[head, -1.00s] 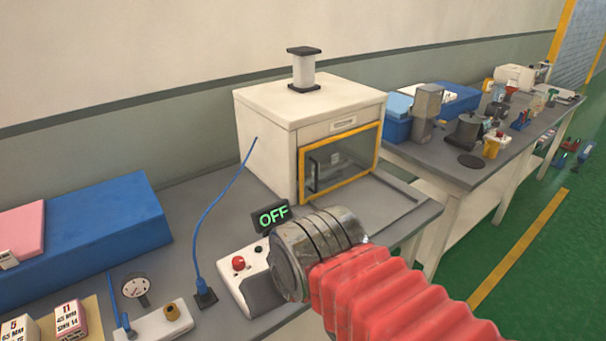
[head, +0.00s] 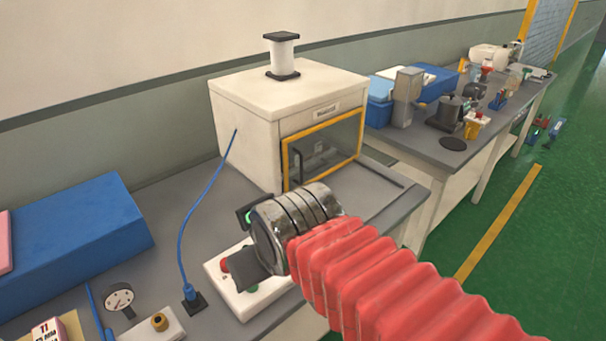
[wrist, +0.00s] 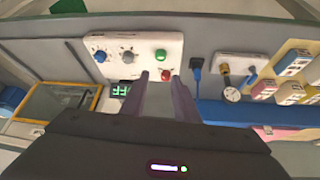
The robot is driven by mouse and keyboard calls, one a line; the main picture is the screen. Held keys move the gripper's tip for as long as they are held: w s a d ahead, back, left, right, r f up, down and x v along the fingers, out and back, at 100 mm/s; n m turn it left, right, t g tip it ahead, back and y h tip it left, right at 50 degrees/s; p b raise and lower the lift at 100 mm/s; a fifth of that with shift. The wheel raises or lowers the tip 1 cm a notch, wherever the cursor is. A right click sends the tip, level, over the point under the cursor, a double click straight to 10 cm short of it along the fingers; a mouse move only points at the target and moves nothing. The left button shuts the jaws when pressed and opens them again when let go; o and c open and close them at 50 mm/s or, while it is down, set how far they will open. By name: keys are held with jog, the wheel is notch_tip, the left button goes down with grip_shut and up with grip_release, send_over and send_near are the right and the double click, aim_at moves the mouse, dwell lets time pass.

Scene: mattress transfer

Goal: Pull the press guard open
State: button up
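The press (head: 265,100) is a white box on the grey bench. Its guard (head: 345,137) is a clear panel in a yellow frame and looks shut, with a dark upright handle (head: 299,167) at its left side. In the wrist view the guard (wrist: 38,88) is at the left edge, away from my fingers. My gripper (wrist: 160,80) is open and empty, its two fingers apart above the white control panel with the red button (wrist: 167,74).
A blue block (head: 75,235) and a gauge (head: 119,297) are on the bench at left. A blue cable (head: 183,235) runs near the press. A second bench with blue bins (head: 378,105) stands at right.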

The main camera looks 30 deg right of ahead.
jog(key=w+d+m+t+h, duration=0.1)
jog(key=w+d+t+h, duration=0.1)
jog(key=w+d, duration=0.7)
jog(key=t+h, duration=0.1)
jog(key=t, duration=0.5)
send_near(302, 171)
jog(key=s+a, duration=0.2)
jog(key=s, duration=0.1)
jog(key=s+d+f+t+y, duration=0.1)
jog(key=t, duration=0.1)
jog(key=s+d+f+t+y, duration=0.1)
jog(key=s+d+f+t, duration=0.1)
jog(key=shift+d+n, duration=0.15)
jog(key=shift+n, duration=0.15)
jog(key=w, duration=1.3)
jog(key=shift+w+d, duration=0.4)
